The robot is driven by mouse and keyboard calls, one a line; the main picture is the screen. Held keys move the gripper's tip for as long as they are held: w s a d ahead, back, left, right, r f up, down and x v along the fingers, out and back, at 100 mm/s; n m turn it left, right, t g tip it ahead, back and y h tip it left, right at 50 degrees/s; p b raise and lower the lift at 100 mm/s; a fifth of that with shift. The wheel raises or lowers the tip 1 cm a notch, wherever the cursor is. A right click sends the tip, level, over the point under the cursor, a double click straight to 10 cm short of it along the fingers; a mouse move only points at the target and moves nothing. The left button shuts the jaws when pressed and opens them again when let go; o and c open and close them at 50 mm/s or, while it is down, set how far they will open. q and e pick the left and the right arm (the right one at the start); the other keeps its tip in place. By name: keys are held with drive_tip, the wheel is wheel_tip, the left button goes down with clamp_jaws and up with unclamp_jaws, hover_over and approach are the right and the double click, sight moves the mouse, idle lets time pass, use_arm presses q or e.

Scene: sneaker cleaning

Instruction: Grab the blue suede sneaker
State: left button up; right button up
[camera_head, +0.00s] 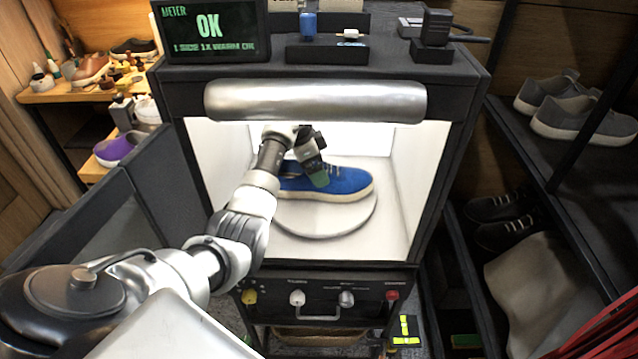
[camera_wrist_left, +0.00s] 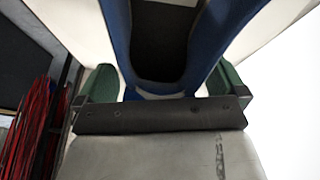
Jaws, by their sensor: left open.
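The blue suede sneaker (camera_head: 350,181) has a white sole and sits on a round white turntable (camera_head: 325,224) inside the lit box, toe toward the right. My left gripper (camera_head: 316,175) reaches into the box at the sneaker's heel end and hides part of it. In the left wrist view my left gripper (camera_wrist_left: 166,82) is open, with one green fingertip on each side of the sneaker's heel and dark collar opening. The blue upper (camera_wrist_left: 118,28) shows between the fingers; I cannot tell whether they touch it. My right gripper is not in view.
The box has a silver bar (camera_head: 315,101) over its opening and a front panel with knobs (camera_head: 325,294) below. A screen (camera_head: 210,32) reading OK stands on top. Shelves with grey sneakers (camera_head: 585,118) are at right, a wooden bench (camera_head: 75,92) at left.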

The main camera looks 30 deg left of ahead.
use_arm(q)
drive_tip(key=c, duration=1.1)
drive_tip(key=shift+r, duration=0.1)
